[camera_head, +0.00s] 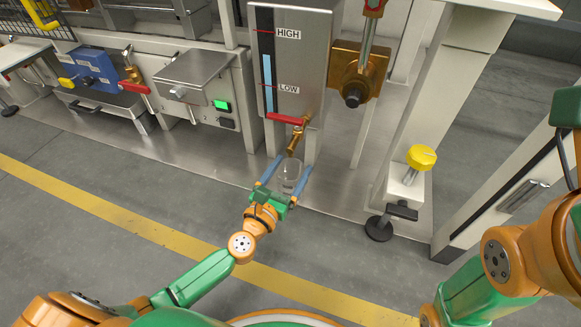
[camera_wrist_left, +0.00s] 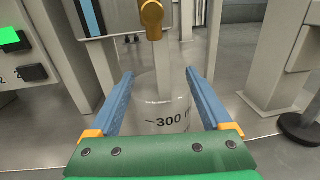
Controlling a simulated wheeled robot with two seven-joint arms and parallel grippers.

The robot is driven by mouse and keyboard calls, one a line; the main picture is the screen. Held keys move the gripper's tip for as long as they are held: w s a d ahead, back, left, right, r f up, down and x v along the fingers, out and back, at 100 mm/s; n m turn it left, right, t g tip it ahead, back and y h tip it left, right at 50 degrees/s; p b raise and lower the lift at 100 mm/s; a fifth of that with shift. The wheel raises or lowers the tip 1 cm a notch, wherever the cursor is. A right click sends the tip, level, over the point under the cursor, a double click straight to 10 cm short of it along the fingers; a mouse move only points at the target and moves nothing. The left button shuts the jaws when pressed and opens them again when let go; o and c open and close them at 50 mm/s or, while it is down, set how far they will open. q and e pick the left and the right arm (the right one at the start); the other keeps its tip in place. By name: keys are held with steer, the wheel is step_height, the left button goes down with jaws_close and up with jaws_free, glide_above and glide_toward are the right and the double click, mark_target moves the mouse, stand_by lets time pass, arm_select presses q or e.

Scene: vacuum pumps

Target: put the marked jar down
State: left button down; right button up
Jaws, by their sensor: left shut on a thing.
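The marked jar (camera_head: 290,175) is a clear, see-through vessel between the blue fingers of my left gripper (camera_head: 284,176). In the left wrist view the jar (camera_wrist_left: 165,115) shows a dark "300" mark on its side, and the left gripper (camera_wrist_left: 160,100) has one finger on each side of it. The left gripper is shut on the jar. The jar is below the brass spout (camera_head: 295,142) of the tank. Whether its base touches the metal floor plate is hard to tell. The fingers of my right gripper are not in view.
A metal tank (camera_head: 308,60) with a HIGH/LOW level gauge and a red-handled valve (camera_head: 287,119) stands just above the jar. A post with a yellow knob (camera_head: 421,157) is to the right. A grey box with a green light (camera_head: 222,105) is to the left. Floor plate (camera_head: 225,170) is bare nearby.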

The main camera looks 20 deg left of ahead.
arm_select(q)
steer(key=shift+f, duration=0.35)
steer(key=shift+f, duration=0.2)
jaws_free()
steer(key=s, duration=0.4)
steer(key=s+a, duration=0.1)
steer(key=s, duration=0.2)
steer(key=shift+p, duration=0.35)
jaws_close()
steer(key=shift+s, duration=0.15)
stand_by(1.2)
